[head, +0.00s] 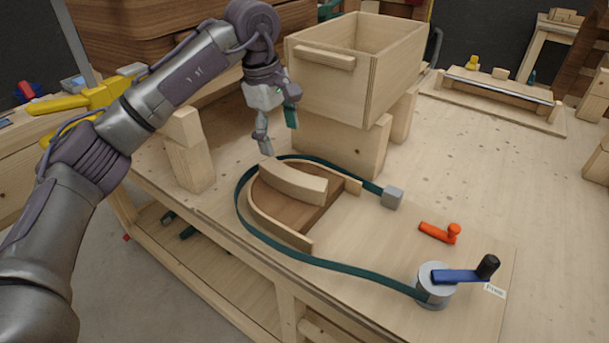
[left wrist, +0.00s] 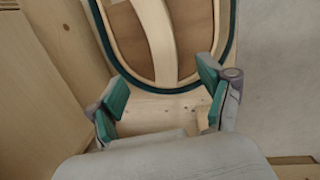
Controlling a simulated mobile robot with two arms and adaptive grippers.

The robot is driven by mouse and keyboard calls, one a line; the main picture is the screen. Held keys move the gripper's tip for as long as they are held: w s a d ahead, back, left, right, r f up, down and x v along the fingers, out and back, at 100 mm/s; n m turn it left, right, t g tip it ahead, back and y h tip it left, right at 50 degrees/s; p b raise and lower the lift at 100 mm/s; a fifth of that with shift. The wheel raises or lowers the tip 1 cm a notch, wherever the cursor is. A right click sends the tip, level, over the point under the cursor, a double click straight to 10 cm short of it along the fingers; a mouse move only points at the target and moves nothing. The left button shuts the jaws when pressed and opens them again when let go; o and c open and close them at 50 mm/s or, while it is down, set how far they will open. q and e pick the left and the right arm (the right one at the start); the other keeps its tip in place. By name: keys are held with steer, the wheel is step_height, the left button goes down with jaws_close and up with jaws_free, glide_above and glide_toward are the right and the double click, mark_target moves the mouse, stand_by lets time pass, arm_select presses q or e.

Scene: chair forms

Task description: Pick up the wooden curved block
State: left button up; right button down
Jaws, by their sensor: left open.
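The wooden curved block (head: 293,183) is a pale arched piece lying across the top of a brown curved form (head: 318,218) on the workbench. A dark green strap (head: 330,265) loops around the form. The block also shows in the left wrist view as a pale curved strip (left wrist: 158,42), beyond the fingertips. My left gripper (head: 278,130) is open and empty, above and a little behind the block's far left end, not touching it. Its green-padded fingers are spread apart in the left wrist view (left wrist: 163,92). My right gripper is in neither view.
A wooden box (head: 328,90) on wooden supports stands close behind the form. A wooden post (head: 190,160) is to the left. A crank winder (head: 434,288), a grey block (head: 392,197) and an orange handle (head: 436,232) lie to the right. Bare bench (head: 500,200) extends rightwards.

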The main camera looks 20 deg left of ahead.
arm_select(q)
glide_above(290, 175)
steer(key=a, duration=0.2)
steer(key=f, duration=0.5)
steer(key=shift+s+d+p, duration=0.15)
steer(key=shift+s+p, duration=0.05)
steer(key=shift+p, duration=0.2)
steer(key=f, duration=0.1)
steer(key=d+f+p, duration=0.1)
steer(key=shift+w+f, duration=0.15)
steer(key=shift+f, duration=0.25)
steer(key=f, duration=0.1)
steer(key=f+p, duration=0.1)
steer(key=f, duration=0.1)
steer(key=shift+w+d+f, duration=0.1)
steer(key=shift+d+f, duration=0.15)
steer(key=shift+d, duration=0.15)
steer(key=shift+f, duration=0.2)
steer(key=c, duration=1.2)
steer(key=shift+c, duration=1.4)
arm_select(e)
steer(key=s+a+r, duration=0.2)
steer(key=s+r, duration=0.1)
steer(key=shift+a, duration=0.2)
